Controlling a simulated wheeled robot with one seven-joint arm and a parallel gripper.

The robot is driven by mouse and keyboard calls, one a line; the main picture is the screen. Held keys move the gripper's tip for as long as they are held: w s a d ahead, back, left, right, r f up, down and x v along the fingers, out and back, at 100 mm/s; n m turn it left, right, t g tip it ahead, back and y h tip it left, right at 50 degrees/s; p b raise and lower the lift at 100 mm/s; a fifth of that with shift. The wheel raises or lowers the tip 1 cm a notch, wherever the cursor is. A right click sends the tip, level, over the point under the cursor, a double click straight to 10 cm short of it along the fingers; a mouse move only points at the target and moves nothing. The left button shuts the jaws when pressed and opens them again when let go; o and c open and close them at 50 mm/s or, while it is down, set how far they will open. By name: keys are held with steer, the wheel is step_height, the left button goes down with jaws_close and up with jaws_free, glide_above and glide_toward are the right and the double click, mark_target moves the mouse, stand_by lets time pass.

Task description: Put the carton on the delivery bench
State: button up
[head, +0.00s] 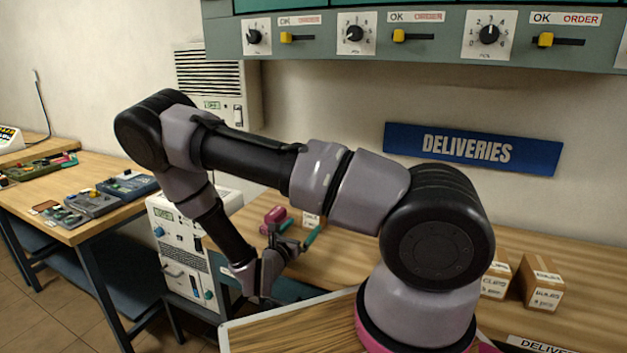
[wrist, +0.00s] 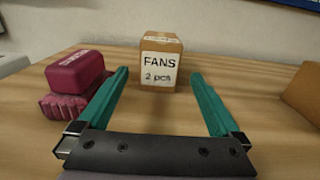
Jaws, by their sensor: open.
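A small brown carton (wrist: 160,60) with a white label reading "FANS 2 pcs" stands upright on the wooden bench top (wrist: 230,130) in the wrist view. In the head view a small part of a carton (head: 312,219) shows behind my gripper, mostly hidden by my arm. My gripper (wrist: 159,76) is open, its two teal fingers pointing at the carton, one to each side of it with gaps. Nothing is held.
Maroon cases (wrist: 76,80) sit close beside the left finger. Part of another carton (wrist: 303,92) is at the right. Two labelled cartons (head: 541,286) stand at the bench's right. A white instrument unit (head: 180,250) and a side table (head: 80,232) with devices are at the left.

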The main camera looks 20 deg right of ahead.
steer(key=s+d+r+m+g+y, duration=0.1)
steer(key=s+d+r+m+g, duration=0.15)
steer(key=r+m+g, duration=0.3)
steer(key=s+d+r+m+g+y, duration=0.1)
steer(key=s+d+r+m+g, duration=0.1)
steer(key=s+r+m+g, duration=0.35)
steer(key=s+d+r+m+g+y, duration=0.1)
steer(key=s+d+r+m+g, duration=0.15)
steer(key=r+m, duration=0.55)
steer(key=s+a+r+m+t+y, duration=0.2)
steer(key=s+r+m+y, duration=0.1)
steer(key=r, duration=0.4)
steer(key=s+a+r+m+t+y, duration=0.3)
steer(key=r+m+y, duration=0.2)
steer(key=r, duration=0.3)
steer(key=s+a+r+m+t+y, duration=0.2)
steer(key=s+r+m+t+y, duration=0.1)
steer(key=r, duration=0.4)
steer(key=shift+s+a+r+m+y, duration=0.2)
steer(key=shift+a+m+y, duration=0.2)
steer(key=shift+m, duration=0.2)
